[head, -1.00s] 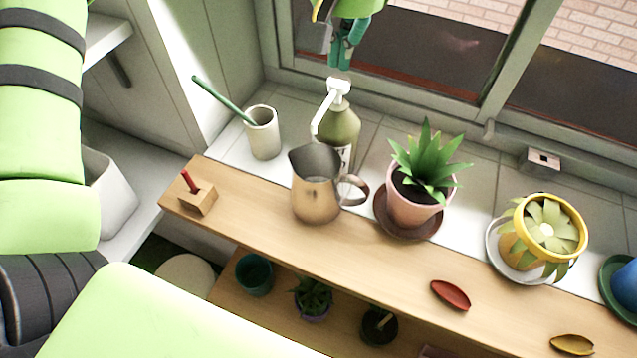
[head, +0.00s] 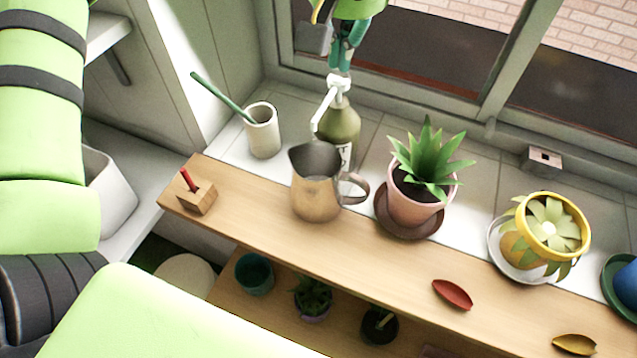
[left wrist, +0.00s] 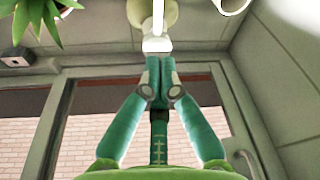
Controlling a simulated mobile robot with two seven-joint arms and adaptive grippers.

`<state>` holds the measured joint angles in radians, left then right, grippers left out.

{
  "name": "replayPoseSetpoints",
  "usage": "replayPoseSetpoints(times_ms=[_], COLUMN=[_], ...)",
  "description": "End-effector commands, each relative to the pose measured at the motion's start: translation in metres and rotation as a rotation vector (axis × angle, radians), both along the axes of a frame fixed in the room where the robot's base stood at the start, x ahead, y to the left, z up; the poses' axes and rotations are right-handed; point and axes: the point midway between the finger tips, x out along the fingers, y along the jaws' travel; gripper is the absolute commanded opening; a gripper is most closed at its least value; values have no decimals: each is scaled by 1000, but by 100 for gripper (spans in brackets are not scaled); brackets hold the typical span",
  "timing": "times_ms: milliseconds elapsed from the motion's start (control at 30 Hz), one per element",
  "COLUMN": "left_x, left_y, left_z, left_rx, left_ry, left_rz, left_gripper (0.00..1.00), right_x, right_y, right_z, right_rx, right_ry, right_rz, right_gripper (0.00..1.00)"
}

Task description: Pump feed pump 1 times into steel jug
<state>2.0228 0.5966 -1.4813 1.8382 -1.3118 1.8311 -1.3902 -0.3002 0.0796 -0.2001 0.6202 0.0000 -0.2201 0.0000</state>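The feed pump (head: 341,125) is an olive-green bottle with a white pump head (head: 338,83). It stands upright on the tiles behind the steel jug (head: 316,186), with its white spout pointing toward the jug. The jug stands upright on the wooden shelf, its handle to the right. My left gripper (head: 340,66) is directly above the pump head, its green fingers pointing down and touching or almost touching its top. In the left wrist view the fingers (left wrist: 158,62) are closed together at the white pump head (left wrist: 156,44). My right gripper is not in view.
A cream cup (head: 263,132) with a green stick stands left of the pump. A potted spiky plant (head: 412,205) on a brown saucer stands right of the jug. A yellow pot (head: 519,252) is further right. The window frame (head: 470,105) is behind.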

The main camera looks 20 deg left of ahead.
Motion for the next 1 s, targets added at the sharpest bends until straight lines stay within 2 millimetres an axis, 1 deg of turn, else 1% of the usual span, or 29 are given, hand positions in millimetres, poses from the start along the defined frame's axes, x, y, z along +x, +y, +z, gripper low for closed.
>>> replayPoseSetpoints(times_ms=[33, 867, 1000], left_x=[0, 0, 0], left_y=[0, 0, 0], left_z=[-4, -34, -32], left_rx=[0, 0, 1], left_ry=[0, 2, 3], left_rz=[0, 0, 0], left_gripper=[0, 0, 0], right_x=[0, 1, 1], right_y=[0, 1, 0], right_z=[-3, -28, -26], right_rx=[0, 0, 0], right_ry=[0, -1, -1], right_rz=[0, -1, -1], right_gripper=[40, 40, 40])
